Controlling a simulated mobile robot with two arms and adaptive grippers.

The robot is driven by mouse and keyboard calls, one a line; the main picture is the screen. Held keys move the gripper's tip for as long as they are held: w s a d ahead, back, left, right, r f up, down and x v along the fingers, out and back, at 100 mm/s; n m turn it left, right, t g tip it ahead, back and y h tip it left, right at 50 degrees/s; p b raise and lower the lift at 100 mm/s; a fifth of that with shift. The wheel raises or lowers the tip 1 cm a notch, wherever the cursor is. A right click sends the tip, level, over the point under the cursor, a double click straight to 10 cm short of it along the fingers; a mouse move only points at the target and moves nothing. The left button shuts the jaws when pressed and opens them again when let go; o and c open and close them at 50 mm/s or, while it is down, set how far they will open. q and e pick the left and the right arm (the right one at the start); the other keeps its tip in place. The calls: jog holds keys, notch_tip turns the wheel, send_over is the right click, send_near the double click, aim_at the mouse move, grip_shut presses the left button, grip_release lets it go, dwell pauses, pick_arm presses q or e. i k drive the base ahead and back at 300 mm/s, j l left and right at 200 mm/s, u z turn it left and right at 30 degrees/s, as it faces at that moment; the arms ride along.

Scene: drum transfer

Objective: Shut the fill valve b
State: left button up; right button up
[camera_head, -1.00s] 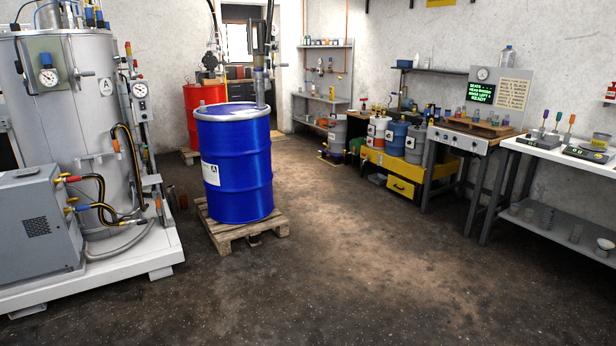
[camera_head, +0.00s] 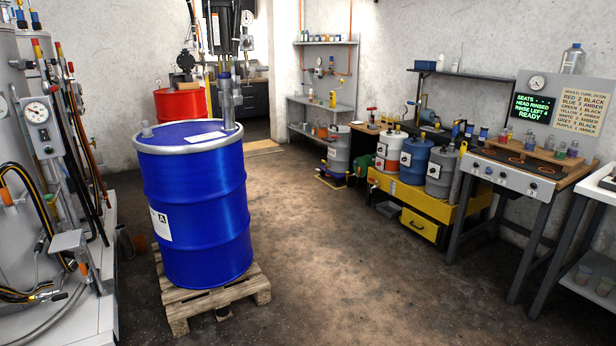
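No part in view can be made out for certain as fill valve b. At the left edge, a steel vessel rig carries hoses and several coloured handles, with a pressure gauge (camera_head: 36,112) on its front. An orange-handled fitting (camera_head: 6,197) and a small grey bracket box (camera_head: 68,240) sit lower on it. A blue drum (camera_head: 195,215) with a label that reads A stands upright on a wooden pallet (camera_head: 240,292), with a grey pump tube (camera_head: 228,100) rising from its lid. Neither of my grippers is in view.
A red drum (camera_head: 178,103) stands behind the blue one. Along the right wall are a yellow cabinet (camera_head: 400,198) bearing several small drums, a bench with a control panel (camera_head: 505,178) and a green-text display (camera_head: 530,107). The floor (camera_head: 340,270) between drum and benches is clear.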

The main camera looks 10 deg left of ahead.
aim_at(71, 64)
jog(key=i+z, duration=0.15)
jog(key=i, duration=2.7)
jog(key=i+u, duration=0.15)
jog(key=i, duration=0.35)
jog(key=i+u, duration=0.2)
jog(key=i, duration=0.3)
jog(key=i+u, duration=0.15)
jog(key=i, duration=0.4)
jog(key=i+l+u, duration=0.2)
jog(key=i, duration=0.25)
jog(key=i+l+u, duration=0.15)
jog(key=i, duration=0.35)
jog(key=i+j+u, duration=0.15)
jog(key=i+u, duration=0.2)
jog(key=i, duration=0.65)
jog(key=i+l+u, duration=0.15)
jog(key=i+u, duration=0.2)
jog(key=i, duration=0.6)
jog(key=i+u, duration=0.5)
jog(key=i+l+u, duration=0.15)
jog(key=i+u, duration=0.15)
jog(key=u, duration=0.2)
jog(key=i+l+u, duration=0.3)
jog(key=u, duration=0.2)
jog(key=i+l+u, duration=0.25)
jog(key=u, duration=0.25)
jog(key=i+l+u, duration=0.45)
jog(key=k+j, duration=0.05)
